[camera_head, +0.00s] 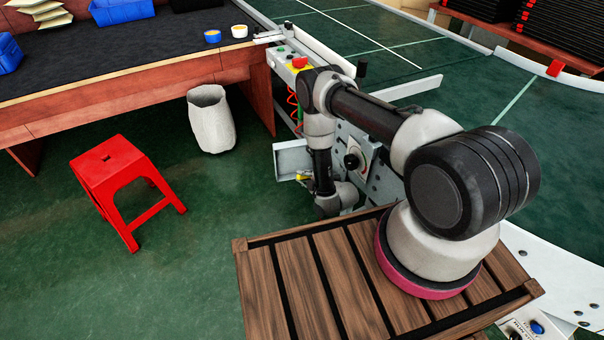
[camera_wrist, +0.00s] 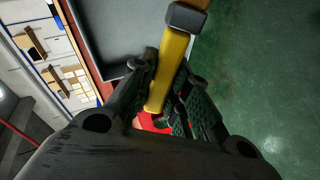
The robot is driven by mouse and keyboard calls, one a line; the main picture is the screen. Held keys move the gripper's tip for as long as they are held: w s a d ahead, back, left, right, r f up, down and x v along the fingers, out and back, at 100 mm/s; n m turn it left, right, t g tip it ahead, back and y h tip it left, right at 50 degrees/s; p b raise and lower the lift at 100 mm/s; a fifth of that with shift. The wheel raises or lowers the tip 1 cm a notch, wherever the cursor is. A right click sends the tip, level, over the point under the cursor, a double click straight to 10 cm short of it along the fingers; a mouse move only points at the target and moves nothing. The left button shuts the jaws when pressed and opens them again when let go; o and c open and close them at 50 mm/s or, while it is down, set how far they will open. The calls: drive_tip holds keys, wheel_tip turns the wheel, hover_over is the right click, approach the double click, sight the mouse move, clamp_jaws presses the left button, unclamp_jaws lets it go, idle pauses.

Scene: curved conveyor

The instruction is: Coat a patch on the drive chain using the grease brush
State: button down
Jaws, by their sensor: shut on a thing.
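The grease brush has a yellow handle (camera_wrist: 173,65) and a dark block-like head (camera_wrist: 186,18), with some brown at the top edge of the wrist view. My gripper (camera_wrist: 166,88) is shut on the yellow handle, with the head sticking out beyond the fingers. In the head view a small yellow bit of the brush (camera_head: 302,177) shows beside my gripper (camera_head: 312,183), low by the conveyor's side. My own arm hides much of that area. I cannot make out the drive chain in either view.
A grey open tray (camera_head: 292,157) is fixed at the conveyor's side, close to my gripper; its inside also shows in the wrist view (camera_wrist: 125,30). A side plate with a black knob (camera_head: 352,161) stands just right. A red stool (camera_head: 110,165) and whitish bin (camera_head: 211,120) stand left on green floor.

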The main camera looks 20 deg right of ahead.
drive_tip(key=shift+s+d, duration=0.15)
drive_tip(key=shift+s, duration=0.2)
drive_tip(key=w+a, duration=0.1)
drive_tip(key=w, duration=0.6)
drive_tip(key=shift+w+a, duration=0.2)
drive_tip(key=shift+a, duration=0.1)
drive_tip(key=shift+a, duration=0.1)
drive_tip(key=shift+s+a, duration=0.2)
drive_tip(key=shift+a, duration=0.75)
drive_tip(key=shift+s+a, duration=0.2)
drive_tip(key=shift+a, duration=0.75)
drive_tip(key=shift+s+a, duration=0.2)
drive_tip(key=shift+a, duration=0.75)
drive_tip(key=shift+a, duration=0.1)
drive_tip(key=shift+s+a, duration=0.15)
drive_tip(key=shift+a, duration=0.55)
drive_tip(key=shift+s+a, duration=0.1)
drive_tip(key=shift+a, duration=0.55)
